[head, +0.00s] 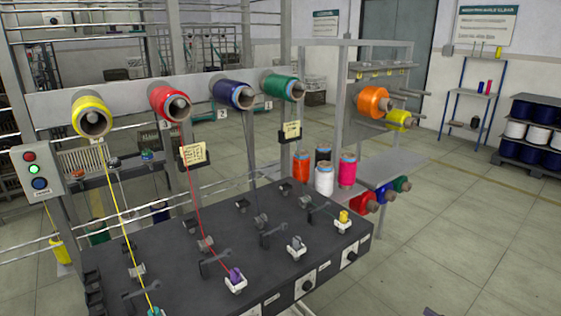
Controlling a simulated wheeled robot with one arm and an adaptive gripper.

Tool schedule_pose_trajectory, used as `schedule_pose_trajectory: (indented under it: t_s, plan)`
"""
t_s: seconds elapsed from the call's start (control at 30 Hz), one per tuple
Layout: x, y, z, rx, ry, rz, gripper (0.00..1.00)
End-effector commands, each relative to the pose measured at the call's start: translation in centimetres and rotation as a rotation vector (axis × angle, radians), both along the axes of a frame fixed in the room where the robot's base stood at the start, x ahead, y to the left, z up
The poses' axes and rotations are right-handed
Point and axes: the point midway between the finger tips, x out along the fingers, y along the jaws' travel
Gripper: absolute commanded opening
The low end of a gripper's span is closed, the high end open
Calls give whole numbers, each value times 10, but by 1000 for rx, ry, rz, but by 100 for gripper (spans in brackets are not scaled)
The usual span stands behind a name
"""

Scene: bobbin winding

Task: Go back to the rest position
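My gripper is not in view in the head view. A small dark shape (433,311) shows at the bottom edge, too little of it to identify. The winding machine has a dark deck (180,262). Above it, a yellow spool (90,113), a red spool (168,101), a dark blue spool (231,93) and a green spool (282,86) sit on a grey rail. A yellow thread and a red thread run down to the deck's front. The red thread reaches a purple-topped bobbin holder (235,280). A yellow-topped holder (342,220) stands at the right.
A side shelf (385,165) bears upright red, white and pink spools, with orange and yellow spools above it. A control box (38,170) with lit buttons is at the left. A blue-framed rack (478,95) and dark shelves (530,135) stand behind. The tiled floor (450,240) at right is clear.

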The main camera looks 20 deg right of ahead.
Motion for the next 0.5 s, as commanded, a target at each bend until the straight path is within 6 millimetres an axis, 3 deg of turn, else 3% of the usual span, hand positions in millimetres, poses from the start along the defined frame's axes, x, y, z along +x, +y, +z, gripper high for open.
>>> schedule_pose_trajectory:
  t_s: [0.27,0.5]
  plan:
    - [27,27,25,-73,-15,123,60]
    - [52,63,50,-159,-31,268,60]
